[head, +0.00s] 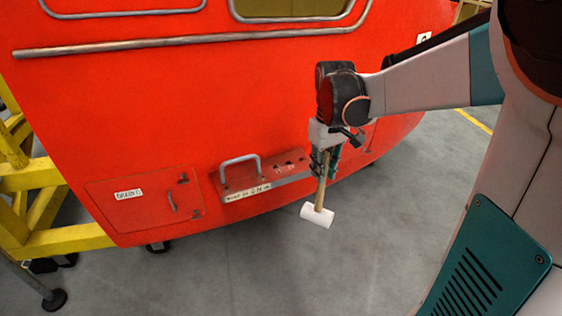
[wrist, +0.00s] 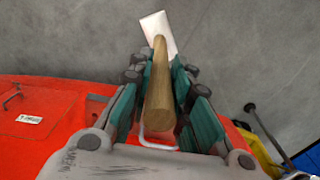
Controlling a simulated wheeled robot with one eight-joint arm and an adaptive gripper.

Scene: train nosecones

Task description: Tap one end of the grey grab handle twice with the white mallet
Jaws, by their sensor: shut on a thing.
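The white mallet's head (head: 318,217) hangs at the bottom of its wooden handle (head: 322,190) in the head view. My gripper (head: 326,158) points down and is shut on the wooden handle. The grey grab handle (head: 240,159) is a U-shaped bar on a red ledge low on the nosecone, left of my gripper and apart from the mallet. In the wrist view the mallet head (wrist: 158,32) is at the top, beyond the fingers (wrist: 160,85). A pale curved bar (wrist: 157,146), likely the grab handle, shows partly behind the wooden handle.
The red nosecone (head: 200,95) fills the left and middle, with a long grey rail (head: 180,43) across it. A hatch (head: 145,203) lies left of the ledge. Yellow stand framing (head: 45,180) is at the far left. Grey floor (head: 250,270) is open in front.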

